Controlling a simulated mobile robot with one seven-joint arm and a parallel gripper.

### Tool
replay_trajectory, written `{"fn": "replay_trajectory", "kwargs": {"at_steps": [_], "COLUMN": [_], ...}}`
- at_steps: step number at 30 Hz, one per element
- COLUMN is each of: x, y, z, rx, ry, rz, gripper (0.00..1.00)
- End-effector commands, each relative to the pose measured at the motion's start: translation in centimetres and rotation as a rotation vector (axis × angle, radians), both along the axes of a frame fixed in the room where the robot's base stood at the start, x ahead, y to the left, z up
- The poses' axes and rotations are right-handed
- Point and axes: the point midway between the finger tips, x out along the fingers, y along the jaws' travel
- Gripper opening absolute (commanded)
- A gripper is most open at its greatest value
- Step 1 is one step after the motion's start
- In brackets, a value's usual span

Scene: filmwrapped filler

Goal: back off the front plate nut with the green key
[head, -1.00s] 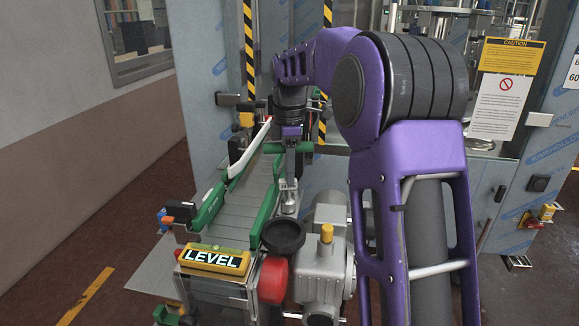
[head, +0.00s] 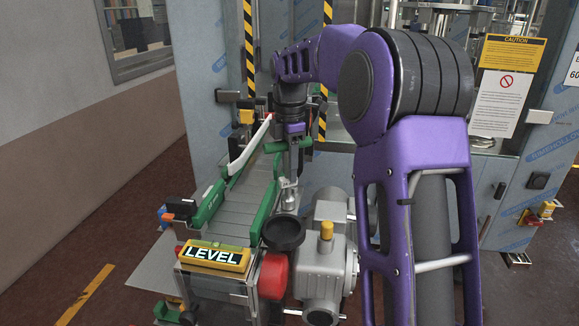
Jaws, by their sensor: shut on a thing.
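My gripper (head: 294,140) hangs pointing down over the right side of the conveyor, seen from behind my arm. It is shut on the green key (head: 274,147), whose crossbar handle sticks out on both sides of the jaws. Below the jaws, a bright metal fitting (head: 289,196) stands beside the green side rail; it may be the front plate nut, but it is too small to be sure. I cannot tell whether the key's lower end touches it.
The conveyor (head: 243,200) runs away from me between green rails. A yellow LEVEL box (head: 214,256) lies at its near end. A black round cup (head: 284,233), a red cylinder (head: 273,276) and a grey motor (head: 322,272) crowd the right. A film-wrapped cabinet (head: 202,90) stands behind.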

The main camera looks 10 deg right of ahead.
Motion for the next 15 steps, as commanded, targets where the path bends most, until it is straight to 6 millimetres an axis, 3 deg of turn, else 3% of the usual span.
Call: {"fn": "replay_trajectory", "kwargs": {"at_steps": [7,15], "x": [0.10,0.11], "y": [0.01,0.04], "z": [0.05,0.09], "rx": [0.001,0.000], "ry": [-0.001,-0.001], "rz": [0.228,0.266], "gripper": [0.00,0.00]}}
